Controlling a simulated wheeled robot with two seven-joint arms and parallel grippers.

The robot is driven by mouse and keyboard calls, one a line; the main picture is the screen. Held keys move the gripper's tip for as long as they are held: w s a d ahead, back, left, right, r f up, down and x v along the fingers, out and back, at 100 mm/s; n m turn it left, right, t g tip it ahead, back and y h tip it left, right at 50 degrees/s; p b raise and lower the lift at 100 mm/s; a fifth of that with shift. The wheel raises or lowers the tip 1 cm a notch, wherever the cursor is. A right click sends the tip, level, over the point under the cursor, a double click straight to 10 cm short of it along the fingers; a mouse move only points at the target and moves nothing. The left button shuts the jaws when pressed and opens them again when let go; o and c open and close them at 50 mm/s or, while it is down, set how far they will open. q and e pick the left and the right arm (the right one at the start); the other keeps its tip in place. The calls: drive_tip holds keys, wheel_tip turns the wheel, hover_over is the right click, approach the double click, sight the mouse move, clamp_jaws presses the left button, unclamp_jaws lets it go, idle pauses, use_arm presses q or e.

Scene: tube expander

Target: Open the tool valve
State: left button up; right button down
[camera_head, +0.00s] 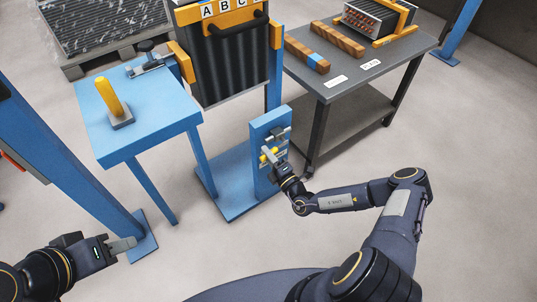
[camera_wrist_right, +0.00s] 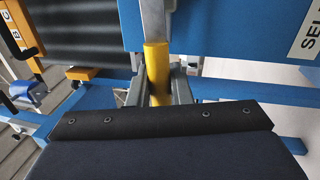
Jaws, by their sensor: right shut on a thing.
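A blue upright panel (camera_head: 270,133) stands at the middle of the scene with grey and yellow valve parts on its right face. My right gripper (camera_head: 277,163) is at this face, low on the panel. In the right wrist view the gripper (camera_wrist_right: 158,92) is shut on a yellow valve handle (camera_wrist_right: 157,65), which joins a grey metal piece (camera_wrist_right: 156,18) above it. The handle's lower end is hidden between the fingers. A yellow part (camera_head: 266,156) also shows beside the gripper in the head view. My left gripper (camera_head: 124,245) hangs low at the left, away from the panel; its finger gap is not clear.
A blue table (camera_head: 137,130) with a yellow upright handle (camera_head: 109,97) stands at the left. A dark ribbed unit (camera_head: 230,62) marked with letters stands behind. A grey table (camera_head: 345,82) with wooden bars stands at the right. The floor in front is clear.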

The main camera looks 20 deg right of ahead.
drive_tip(key=shift+r+m, duration=0.4)
drive_tip(key=shift+m, duration=0.2)
drive_tip(key=c, duration=1.3)
unclamp_jaws()
drive_tip(key=shift+c, duration=0.2)
drive_tip(key=p+v, duration=0.1)
drive_tip(key=v, duration=0.6)
drive_tip(key=shift+s, duration=0.4)
